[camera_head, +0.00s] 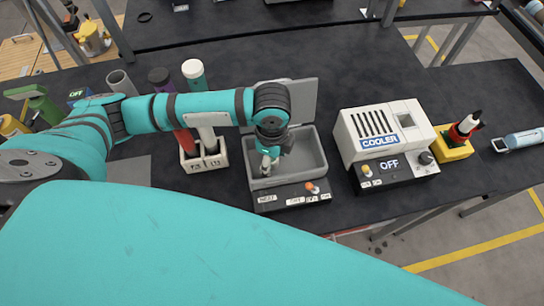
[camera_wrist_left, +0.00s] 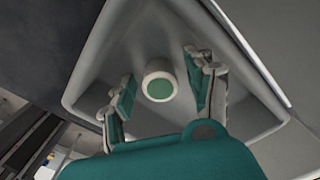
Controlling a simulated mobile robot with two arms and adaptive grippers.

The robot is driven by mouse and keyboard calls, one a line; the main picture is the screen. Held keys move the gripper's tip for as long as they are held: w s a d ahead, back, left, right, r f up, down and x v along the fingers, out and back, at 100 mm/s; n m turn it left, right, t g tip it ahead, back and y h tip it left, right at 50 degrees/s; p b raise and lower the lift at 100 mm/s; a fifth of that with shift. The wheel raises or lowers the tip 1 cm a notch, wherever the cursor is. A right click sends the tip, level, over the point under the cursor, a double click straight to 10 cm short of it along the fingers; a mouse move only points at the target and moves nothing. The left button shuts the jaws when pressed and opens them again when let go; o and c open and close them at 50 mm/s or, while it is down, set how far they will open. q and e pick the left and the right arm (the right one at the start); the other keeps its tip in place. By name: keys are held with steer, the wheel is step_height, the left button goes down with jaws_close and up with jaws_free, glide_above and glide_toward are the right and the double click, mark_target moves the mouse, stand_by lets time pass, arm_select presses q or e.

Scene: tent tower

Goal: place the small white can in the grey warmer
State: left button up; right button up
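The small white can (camera_wrist_left: 160,88), with a green round top, is inside the grey warmer (camera_wrist_left: 95,62) in the left wrist view. My left gripper (camera_wrist_left: 160,72) has one finger on each side of the can, with a visible gap on both sides, so it is open. In the head view the left gripper (camera_head: 268,168) points down into the open grey warmer (camera_head: 310,155), whose lid is raised at the back. I cannot make out the can clearly there, as the gripper covers that spot. My right gripper is not in view.
A white cooler (camera_head: 380,135) stands right of the warmer. A white holder (camera_head: 205,158) stands to its left. A yellow block (camera_head: 453,150) stands beyond the cooler.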

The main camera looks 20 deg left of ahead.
arm_select(q)
step_height(320, 180, up, 12)
steer(key=b, duration=0.1)
steer(key=shift+r, duration=0.15)
stand_by(0.4)
stand_by(1.0)
